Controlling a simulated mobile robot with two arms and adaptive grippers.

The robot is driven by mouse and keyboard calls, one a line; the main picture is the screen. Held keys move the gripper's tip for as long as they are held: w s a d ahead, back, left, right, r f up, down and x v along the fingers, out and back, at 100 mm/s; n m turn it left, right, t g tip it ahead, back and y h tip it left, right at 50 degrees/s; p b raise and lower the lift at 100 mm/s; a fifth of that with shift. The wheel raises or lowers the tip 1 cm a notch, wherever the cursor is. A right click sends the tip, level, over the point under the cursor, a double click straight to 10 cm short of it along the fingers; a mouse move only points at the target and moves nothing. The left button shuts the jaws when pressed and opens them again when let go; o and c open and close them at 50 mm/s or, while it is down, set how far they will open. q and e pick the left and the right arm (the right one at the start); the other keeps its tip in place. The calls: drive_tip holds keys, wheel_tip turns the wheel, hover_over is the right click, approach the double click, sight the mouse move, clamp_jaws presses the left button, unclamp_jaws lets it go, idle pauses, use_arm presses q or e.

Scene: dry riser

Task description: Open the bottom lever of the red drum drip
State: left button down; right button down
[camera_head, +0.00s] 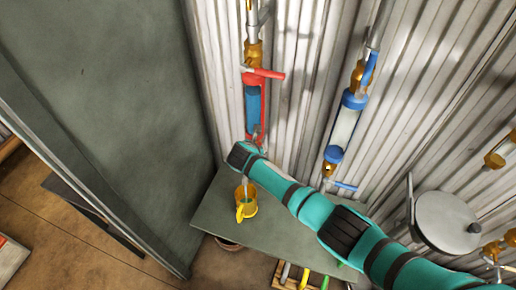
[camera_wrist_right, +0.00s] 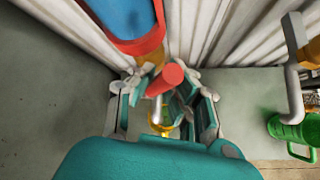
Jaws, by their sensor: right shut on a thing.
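The red drum drip (camera_head: 254,106) hangs upright on the corrugated wall, a red frame around a cylinder with blue liquid; its lower end shows in the right wrist view (camera_wrist_right: 137,22). Its red top lever (camera_head: 266,73) points to the right. The red bottom lever (camera_wrist_right: 172,76) sits between the fingers of my right gripper (camera_wrist_right: 163,98), which is shut on it. In the head view my right gripper (camera_head: 257,143) is at the drip's lower end and largely hides that lever. My left gripper is in neither view.
A yellow mug (camera_head: 246,208) stands on the grey shelf (camera_head: 213,211) below the drip. A blue drum drip (camera_head: 345,126) with a blue bottom lever (camera_head: 345,186) hangs to the right. A green mug (camera_wrist_right: 289,130) stands at the right in the wrist view. A grey panel (camera_head: 110,90) closes the left side.

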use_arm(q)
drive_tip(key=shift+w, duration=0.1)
use_arm(e)
drive_tip(key=shift+w+a+r, duration=0.15)
drive_tip(key=shift+a+r, duration=0.3)
drive_tip(key=shift+a, duration=0.1)
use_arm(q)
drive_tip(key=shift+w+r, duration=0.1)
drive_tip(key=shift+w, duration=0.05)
use_arm(e)
drive_tip(key=c, duration=1.5)
unclamp_jaws()
drive_tip(key=shift+a, duration=0.1)
drive_tip(key=shift+o, duration=1.2)
drive_tip(key=shift+f, duration=0.2)
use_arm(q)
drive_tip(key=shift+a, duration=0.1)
use_arm(e)
drive_tip(key=shift+d, duration=0.2)
drive_tip(key=shift+s+r, duration=0.1)
drive_tip(key=shift+s, duration=0.15)
drive_tip(key=v, duration=1.1)
drive_tip(key=shift+s+a+r, duration=0.15)
drive_tip(key=shift+a, duration=0.2)
